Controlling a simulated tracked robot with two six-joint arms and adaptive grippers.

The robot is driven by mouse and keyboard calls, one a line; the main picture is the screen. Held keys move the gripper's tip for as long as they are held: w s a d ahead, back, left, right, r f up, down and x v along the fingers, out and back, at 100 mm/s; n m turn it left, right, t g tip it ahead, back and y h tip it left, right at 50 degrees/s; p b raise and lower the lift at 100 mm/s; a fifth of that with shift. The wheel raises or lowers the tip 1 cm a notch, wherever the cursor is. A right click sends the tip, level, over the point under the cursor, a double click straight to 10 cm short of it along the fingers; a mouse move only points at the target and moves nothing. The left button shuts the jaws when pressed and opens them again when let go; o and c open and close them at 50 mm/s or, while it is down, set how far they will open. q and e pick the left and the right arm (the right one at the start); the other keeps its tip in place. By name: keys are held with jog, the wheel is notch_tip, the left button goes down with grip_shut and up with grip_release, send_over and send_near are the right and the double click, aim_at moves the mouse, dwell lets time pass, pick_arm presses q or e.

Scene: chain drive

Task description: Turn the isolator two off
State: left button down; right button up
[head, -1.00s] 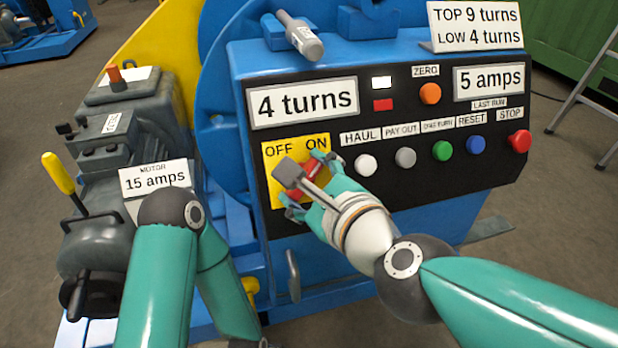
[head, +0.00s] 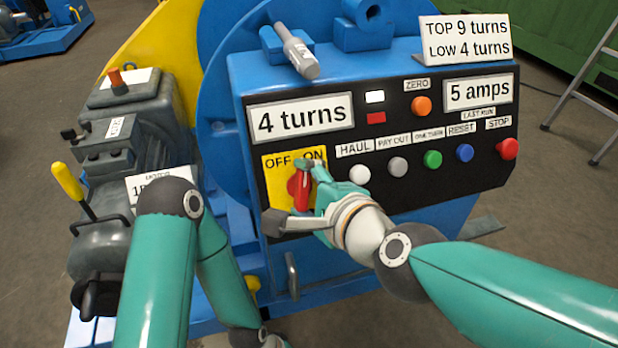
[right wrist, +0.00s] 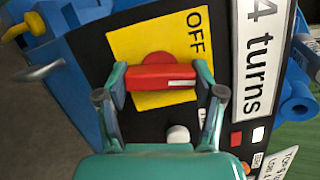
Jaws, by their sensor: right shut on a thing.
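The isolator is a red handle (head: 300,190) on a yellow plate (head: 272,165) marked OFF at left and ON at right, on the panel's lower left. The handle stands close to upright, between the two marks. My right gripper (head: 312,195) is shut on the handle; the ON mark is partly covered. In the right wrist view, its fingers (right wrist: 162,85) sit at both ends of the red handle (right wrist: 150,78), and OFF reads clearly on the plate (right wrist: 125,45). No number on the isolator can be made out. My left arm shows, but its gripper is out of view.
A row of buttons runs right of the isolator, with the white HAUL button (head: 359,174) nearest my right gripper and the red STOP button (head: 508,149) far right. A grey motor unit with a yellow-handled lever (head: 67,182) stands at left. A tool (head: 297,50) lies on top.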

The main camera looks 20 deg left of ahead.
jog(key=n+h+p, duration=0.1)
jog(key=n+p, duration=0.4)
jog(key=p, duration=0.1)
jog(key=n+g+h+p, duration=0.1)
jog(key=n+p, duration=0.3)
jog(key=p, duration=0.3)
jog(key=shift+a+r+n, duration=0.1)
jog(key=shift+r+n, duration=0.1)
jog(key=shift+n, duration=0.2)
jog(key=shift+f+n+p, duration=0.15)
jog(key=shift+n+p, duration=0.35)
jog(key=shift+p, duration=0.3)
jog(key=shift+f, duration=0.1)
jog(key=shift+s, duration=0.1)
jog(key=shift+f, duration=0.1)
jog(key=o, duration=1.1)
jog(key=shift+o, duration=0.2)
jog(key=shift+r, duration=0.2)
